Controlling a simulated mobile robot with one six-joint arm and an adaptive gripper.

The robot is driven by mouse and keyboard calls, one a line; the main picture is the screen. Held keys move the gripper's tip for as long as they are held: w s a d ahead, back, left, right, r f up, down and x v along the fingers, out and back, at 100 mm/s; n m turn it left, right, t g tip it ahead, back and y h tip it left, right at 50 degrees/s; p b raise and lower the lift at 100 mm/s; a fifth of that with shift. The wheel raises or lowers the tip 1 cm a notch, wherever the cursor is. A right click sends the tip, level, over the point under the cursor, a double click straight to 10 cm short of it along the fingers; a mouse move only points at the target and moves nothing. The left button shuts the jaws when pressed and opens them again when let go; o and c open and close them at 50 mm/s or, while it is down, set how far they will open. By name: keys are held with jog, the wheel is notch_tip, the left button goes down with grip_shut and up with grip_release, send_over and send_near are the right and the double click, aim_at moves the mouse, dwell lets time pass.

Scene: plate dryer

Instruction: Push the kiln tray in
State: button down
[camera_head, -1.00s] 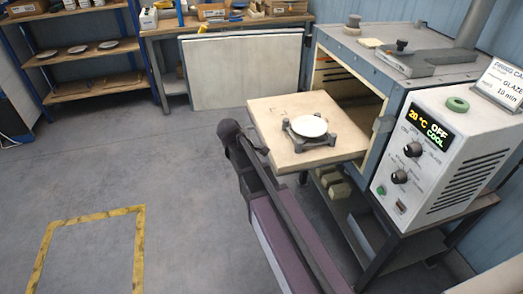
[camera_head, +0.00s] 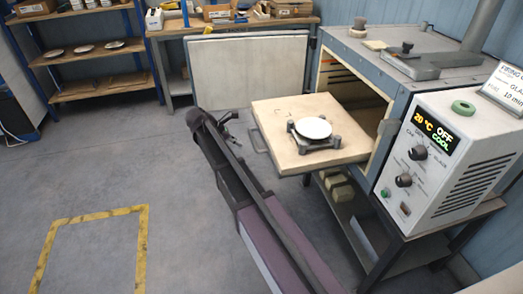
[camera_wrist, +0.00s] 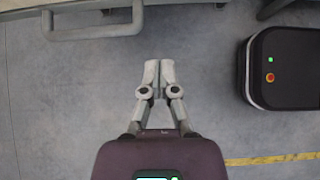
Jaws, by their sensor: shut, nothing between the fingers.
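The kiln tray (camera_head: 275,118) is a flat cream slab sticking out of the kiln's open front. A dark support with a white plate (camera_head: 313,128) stands on it. A grey bar handle (camera_head: 259,141) is on the tray's outer edge; it also shows in the wrist view at the upper left (camera_wrist: 92,32). My gripper (camera_wrist: 159,68) is shut and empty, apart from the handle and to its right in the wrist view. In the head view my wrist is left of the tray, and the gripper is partly hidden behind it.
The kiln (camera_head: 350,65) stands on a dark frame, with its control box (camera_head: 455,155) at the right, reading 20 °C, OFF, COOL. A pale panel (camera_head: 245,72) stands behind the tray. Grey floor left of the tray is clear, with yellow tape (camera_head: 95,216).

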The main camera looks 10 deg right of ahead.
jog(key=shift+f, duration=0.1)
jog(key=b, duration=0.7)
send_near(271, 154)
jog(key=x, duration=0.4)
jog(key=a+f+x, duration=0.1)
jog(key=x, duration=0.1)
jog(key=shift+r, duration=0.1)
jog(key=shift+w+d, duration=0.1)
jog(key=shift+d, duration=0.7)
jog(key=shift+d, duration=0.15)
